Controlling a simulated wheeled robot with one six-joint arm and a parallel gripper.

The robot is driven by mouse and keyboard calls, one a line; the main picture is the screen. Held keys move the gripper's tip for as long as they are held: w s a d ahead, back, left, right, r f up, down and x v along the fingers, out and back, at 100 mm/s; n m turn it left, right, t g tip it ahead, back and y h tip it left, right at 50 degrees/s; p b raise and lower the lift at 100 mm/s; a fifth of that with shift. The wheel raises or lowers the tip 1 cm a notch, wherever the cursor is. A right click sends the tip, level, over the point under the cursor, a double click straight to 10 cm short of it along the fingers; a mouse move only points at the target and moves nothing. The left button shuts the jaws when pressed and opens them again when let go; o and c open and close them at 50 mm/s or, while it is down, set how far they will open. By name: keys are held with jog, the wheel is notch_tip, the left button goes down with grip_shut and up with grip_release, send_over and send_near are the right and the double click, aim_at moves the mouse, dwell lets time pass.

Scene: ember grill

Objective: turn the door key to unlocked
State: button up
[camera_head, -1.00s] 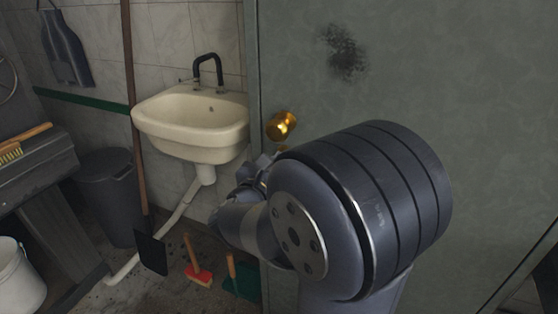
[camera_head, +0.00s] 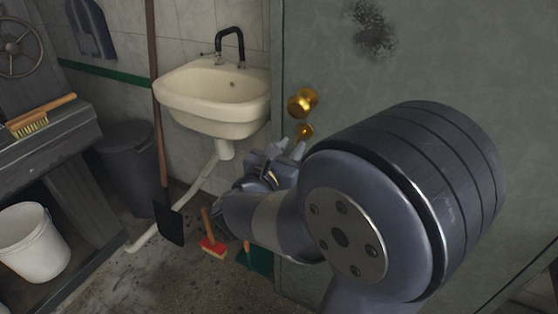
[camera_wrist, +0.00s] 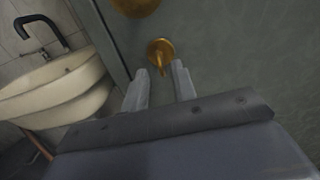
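The brass door key (camera_wrist: 161,66) sits in its round plate on the grey-green door (camera_wrist: 230,40), just beyond my fingertips in the wrist view. In the head view the brass key plate (camera_head: 305,131) shows below the round brass door knob (camera_head: 302,102). The knob also shows at the top edge of the wrist view (camera_wrist: 135,6). My gripper (camera_wrist: 161,77) is open, with one finger on each side of the key's line and nothing between them. In the head view my gripper (camera_head: 290,146) is close to the door below the knob. Whether the fingers touch the key, I cannot tell.
A cream sink (camera_head: 215,100) with a black tap stands left of the door. A dark bin (camera_head: 130,165) and white bucket (camera_head: 33,242) are at left.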

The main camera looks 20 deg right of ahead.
aim_at(296, 142)
jog(key=v, duration=0.6)
jog(key=shift+s, duration=0.15)
dwell(0.4)
jog(key=x, duration=1)
jog(key=shift+w+d, duration=0.25)
jog(key=shift+w, duration=0.05)
jog(key=shift+a, duration=0.1)
